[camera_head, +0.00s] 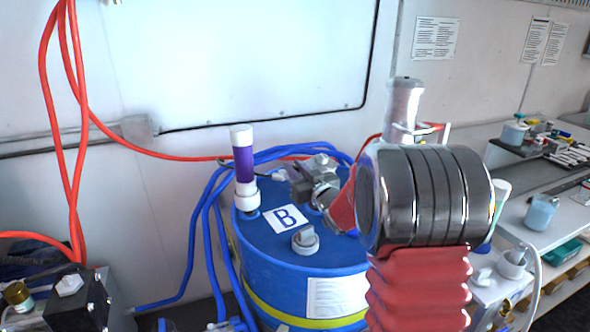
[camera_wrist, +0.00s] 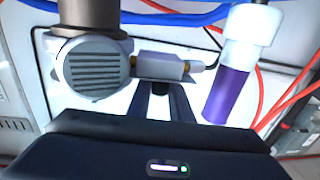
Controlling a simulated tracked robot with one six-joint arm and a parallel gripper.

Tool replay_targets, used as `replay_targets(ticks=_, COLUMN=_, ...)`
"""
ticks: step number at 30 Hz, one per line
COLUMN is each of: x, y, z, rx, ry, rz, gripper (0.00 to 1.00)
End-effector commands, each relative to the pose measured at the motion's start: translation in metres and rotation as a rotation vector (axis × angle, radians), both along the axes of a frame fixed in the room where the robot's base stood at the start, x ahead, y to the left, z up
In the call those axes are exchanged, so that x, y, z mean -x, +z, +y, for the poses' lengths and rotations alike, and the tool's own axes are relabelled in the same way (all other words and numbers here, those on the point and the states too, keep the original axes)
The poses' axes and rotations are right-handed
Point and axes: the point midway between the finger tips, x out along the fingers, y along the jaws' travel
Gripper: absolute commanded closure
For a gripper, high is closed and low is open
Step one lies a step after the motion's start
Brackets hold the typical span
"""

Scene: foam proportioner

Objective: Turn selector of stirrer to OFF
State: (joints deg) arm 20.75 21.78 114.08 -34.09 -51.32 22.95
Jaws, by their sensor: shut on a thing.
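The stirrer shows in the wrist view as a pale grey ribbed motor housing (camera_wrist: 93,66) joined to a brownish cylinder. The fingertips are partly hidden, and no OFF marking is readable. In the camera_head view, grey parts above the blue barrel (camera_head: 270,262) are crowded together around the wrist, so the selector cannot be made out there.
A purple and white tube (camera_head: 243,168) stands upright on the barrel close to the gripper; it also shows in the wrist view (camera_wrist: 232,80). Blue hoses (camera_head: 205,220) and red hoses (camera_head: 75,130) run nearby. A bench (camera_head: 545,200) with small items is at the right.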

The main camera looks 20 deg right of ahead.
Motion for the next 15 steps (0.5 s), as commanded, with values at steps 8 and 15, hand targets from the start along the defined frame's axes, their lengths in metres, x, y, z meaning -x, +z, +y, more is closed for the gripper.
replay_targets(ticks=8, x=-0.0009, y=0.003, z=-0.0011, rx=0.002, ry=0.094, rz=-0.005, gripper=1.0)
replay_targets(ticks=15, x=0.0001, y=0.0021, z=-0.0004, rx=0.0, ry=0.131, rz=-0.001, gripper=1.0)
